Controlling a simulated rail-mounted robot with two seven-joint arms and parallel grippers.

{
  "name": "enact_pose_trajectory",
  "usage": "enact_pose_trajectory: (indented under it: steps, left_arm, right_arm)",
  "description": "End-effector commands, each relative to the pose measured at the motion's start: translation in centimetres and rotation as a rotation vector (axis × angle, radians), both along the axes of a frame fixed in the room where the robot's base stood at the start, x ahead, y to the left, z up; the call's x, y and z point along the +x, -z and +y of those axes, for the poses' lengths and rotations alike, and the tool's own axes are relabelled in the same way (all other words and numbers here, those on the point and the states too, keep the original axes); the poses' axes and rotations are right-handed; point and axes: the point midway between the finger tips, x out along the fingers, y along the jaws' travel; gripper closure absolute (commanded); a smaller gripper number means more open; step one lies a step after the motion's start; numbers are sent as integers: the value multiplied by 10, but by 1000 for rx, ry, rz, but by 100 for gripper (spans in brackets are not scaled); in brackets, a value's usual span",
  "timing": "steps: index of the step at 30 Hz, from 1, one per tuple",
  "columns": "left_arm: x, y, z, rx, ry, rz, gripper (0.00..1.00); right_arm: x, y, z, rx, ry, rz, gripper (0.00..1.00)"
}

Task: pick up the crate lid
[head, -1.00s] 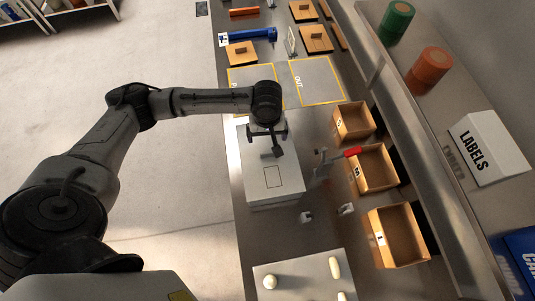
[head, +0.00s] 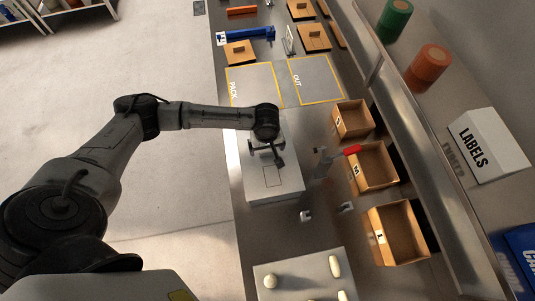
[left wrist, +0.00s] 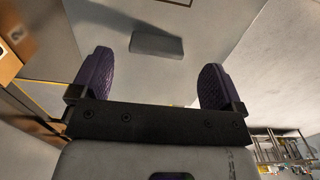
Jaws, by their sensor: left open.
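Three flat square wooden lids with block handles lie at the far end of the bench in the head view: one at left (head: 239,56), one at right (head: 316,44) and one behind it (head: 300,14). Which one is meant, I cannot tell. My left gripper (head: 267,156) is over the pale grey box-shaped machine (head: 272,188), well short of the lids. In the left wrist view its purple-padded fingers (left wrist: 156,82) are apart with nothing between them. A grey block (left wrist: 157,44) shows on the pale surface beyond them. My right gripper is not in view.
Three open wooden crates (head: 370,245) line the bench's right side. A red-handled clamp (head: 350,151) stands beside the machine. Yellow-framed PACK (head: 255,84) and OUT (head: 318,76) areas are empty. A tray (head: 300,272) with dough pieces is in front.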

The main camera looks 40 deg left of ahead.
Motion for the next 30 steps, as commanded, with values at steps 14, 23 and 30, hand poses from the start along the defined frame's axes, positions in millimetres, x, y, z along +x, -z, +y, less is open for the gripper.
enact_pose_trajectory:
  steps: [14, 23, 30]
  left_arm:
    - [2, 41, -3, -2, 0, -2, 6]
    - [2, 41, -3, -2, 0, -2, 19]
    - [2, 41, -2, -2, -1, -2, 42]
  right_arm:
    - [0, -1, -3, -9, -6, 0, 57]
    - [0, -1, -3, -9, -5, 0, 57]
    - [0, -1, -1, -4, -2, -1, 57]
